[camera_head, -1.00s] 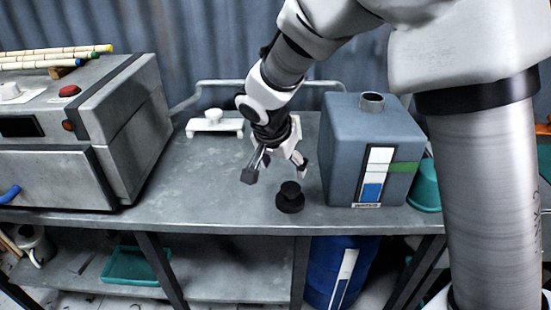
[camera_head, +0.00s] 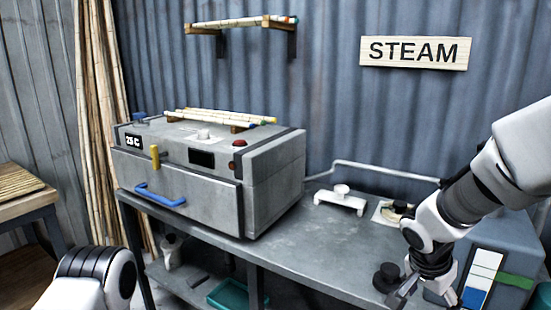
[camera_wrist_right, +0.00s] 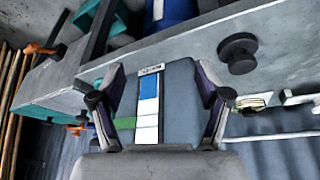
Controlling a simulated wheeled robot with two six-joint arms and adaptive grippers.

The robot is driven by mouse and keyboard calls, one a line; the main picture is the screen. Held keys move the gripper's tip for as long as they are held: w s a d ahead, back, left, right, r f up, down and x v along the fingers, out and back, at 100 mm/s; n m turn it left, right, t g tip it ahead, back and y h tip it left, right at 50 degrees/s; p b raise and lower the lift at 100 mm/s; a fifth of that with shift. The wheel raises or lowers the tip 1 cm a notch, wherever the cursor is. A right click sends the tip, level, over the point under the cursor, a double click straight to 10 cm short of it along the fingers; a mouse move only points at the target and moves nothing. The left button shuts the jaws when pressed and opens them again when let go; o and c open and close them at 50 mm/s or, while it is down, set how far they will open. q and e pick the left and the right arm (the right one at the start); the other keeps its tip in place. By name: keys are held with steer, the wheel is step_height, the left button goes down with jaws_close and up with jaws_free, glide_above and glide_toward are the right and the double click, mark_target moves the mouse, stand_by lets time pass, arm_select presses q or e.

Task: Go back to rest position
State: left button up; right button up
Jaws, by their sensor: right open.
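My right gripper (camera_head: 408,292) is at the lower right of the head view, in front of the grey-blue tank (camera_head: 515,236). In the right wrist view my right gripper (camera_wrist_right: 160,112) has its fingers spread with nothing between them; the tank (camera_wrist_right: 178,92) shows beyond them. A black knobbed cap (camera_head: 387,277) stands on the bench to the left of the gripper, apart from it. The cap also shows in the wrist view (camera_wrist_right: 238,53). Part of my left arm shows at the lower left of the head view; its gripper is out of frame.
A grey steam box (camera_head: 210,172) with a blue handle stands on the metal bench (camera_head: 290,245). A white stand (camera_head: 340,200) and a pipe (camera_head: 385,172) are behind. A wall shelf (camera_head: 245,24) holds rods. The bench middle is clear.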

steer(key=s+a+f+g+y, duration=0.15)
steer(key=s+f, duration=0.25)
steer(key=f, duration=0.4)
steer(key=s+d+f+g, duration=0.1)
steer(key=s+f+g, duration=0.2)
steer(key=s+f, duration=0.3)
steer(key=s+a+f+g, duration=0.1)
steer(key=s+f+g, duration=0.15)
steer(key=f, duration=0.65)
steer(key=s+a+f+n+y, duration=0.1)
steer(key=s+a+f+n, duration=0.1)
steer(key=s+f, duration=0.55)
steer(key=s+a+f+n+y, duration=0.2)
steer(key=s+f+n, duration=0.15)
steer(key=s, duration=0.65)
steer(key=w+n+t, duration=0.1)
steer(key=w, duration=0.1)
steer(key=w+n+t, duration=0.2)
steer(key=w+d+n+t, duration=0.1)
steer(key=n+t, duration=0.1)
steer(key=shift+w+f+n+h, duration=0.25)
steer(key=shift+w+f+h, duration=0.05)
steer(key=shift+w+h, duration=0.1)
